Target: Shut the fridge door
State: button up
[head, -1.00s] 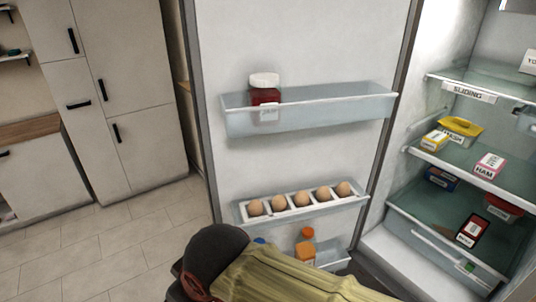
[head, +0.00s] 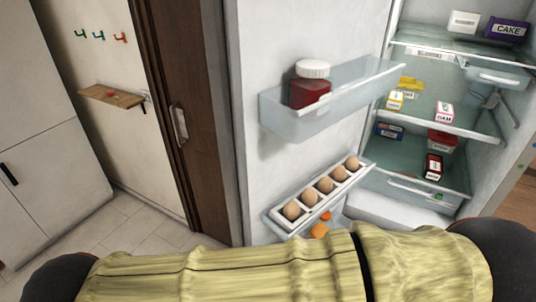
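The fridge door (head: 285,160) stands open at the left of the fridge, its inner side facing me. Its upper shelf (head: 335,100) holds a red jar with a white lid (head: 311,85). Its lower shelf holds a rack of eggs (head: 325,186), with orange-topped items below. The fridge interior (head: 440,150) is open to view at the right. My arm, in a yellow-green sleeve, crosses the bottom of the head view in front of the door. My gripper is out of view, and whether the arm touches the door cannot be told.
Fridge shelves hold a cake box (head: 508,31), ham packs (head: 444,113) and other packages. Left of the door are a brown sliding door (head: 175,110), a wall with hooks (head: 99,36), a small wooden shelf (head: 110,96) and a pale cabinet (head: 50,130). Tiled floor (head: 130,230) is clear there.

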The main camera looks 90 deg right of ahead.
aim_at(253, 48)
jog(key=i+z, duration=0.25)
jog(key=z, duration=0.15)
jog(key=i+z, duration=0.25)
jog(key=z, duration=0.2)
jog(key=i+j+z, duration=0.15)
jog(key=z, duration=0.25)
jog(key=i+j+z, duration=0.2)
jog(key=i+z, duration=0.2)
jog(key=k+z, duration=0.1)
jog(key=z, duration=2.7)
jog(key=k+j+z, duration=0.1)
jog(key=k+j, duration=0.15)
jog(key=j, duration=0.1)
